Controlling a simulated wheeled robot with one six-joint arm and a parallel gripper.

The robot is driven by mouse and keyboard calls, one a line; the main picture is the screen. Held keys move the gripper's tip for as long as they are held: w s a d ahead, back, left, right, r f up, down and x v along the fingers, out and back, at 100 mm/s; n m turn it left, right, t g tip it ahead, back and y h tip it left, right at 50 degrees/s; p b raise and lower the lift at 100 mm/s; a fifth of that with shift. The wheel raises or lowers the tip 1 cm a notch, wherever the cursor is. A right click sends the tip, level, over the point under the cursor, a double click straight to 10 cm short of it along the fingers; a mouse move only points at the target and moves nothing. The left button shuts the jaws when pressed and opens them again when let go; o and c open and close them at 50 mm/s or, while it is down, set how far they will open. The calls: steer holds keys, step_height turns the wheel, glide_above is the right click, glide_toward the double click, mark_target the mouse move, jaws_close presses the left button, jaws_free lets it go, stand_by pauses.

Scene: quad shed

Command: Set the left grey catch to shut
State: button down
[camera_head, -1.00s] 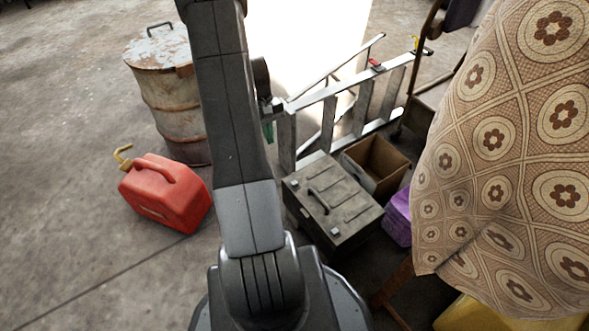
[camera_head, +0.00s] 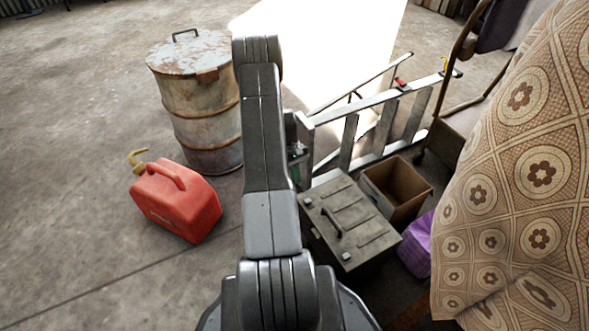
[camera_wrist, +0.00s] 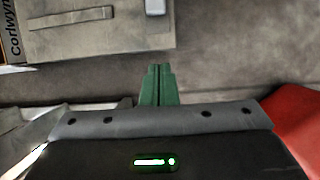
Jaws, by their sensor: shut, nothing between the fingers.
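The grey metal box (camera_head: 322,196) stands on the floor right of my arm, its lid down and a dark handle on top. Two small grey catches sit along its left front edge in the head view: the left catch (camera_head: 308,203) and the nearer one (camera_head: 346,257). The box (camera_wrist: 100,40) fills the upper left of the wrist view, with one pale grey catch (camera_wrist: 156,22) near its right edge. I cannot tell whether either catch is open or shut. My gripper (camera_wrist: 158,70) has green fingers, shut and empty, apart from the box. It also shows, partly hidden, in the head view (camera_head: 297,154).
A ladder (camera_head: 350,135) lies behind the box, and an open cardboard box (camera_head: 395,190) and a purple package (camera_head: 416,245) stand on its right. A patterned cloth (camera_head: 520,180) hangs further right. A red fuel can (camera_head: 178,203) and rusty barrel (camera_head: 200,110) stand left, with bare floor around.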

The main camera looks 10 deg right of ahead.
mark_target(307, 201)
steer(key=s+f, duration=0.1)
steer(key=s+d+f+b, duration=0.1)
steer(key=s+f, duration=0.1)
steer(key=shift+s+d, duration=0.25)
steer(key=shift+s, duration=0.05)
steer(key=shift+s+d+r+b, duration=0.2)
steer(key=shift+s+b, duration=0.15)
steer(key=shift+s, duration=0.2)
steer(key=shift+s+d, duration=0.35)
steer(key=shift+s, duration=0.4)
steer(key=shift+s+f, duration=0.1)
steer(key=shift+s, duration=0.35)
steer(key=shift+d, duration=0.1)
steer(key=p+v, duration=0.4)
steer(key=v, duration=1)
steer(key=shift+w+p, duration=0.25)
steer(key=shift+p, duration=0.1)
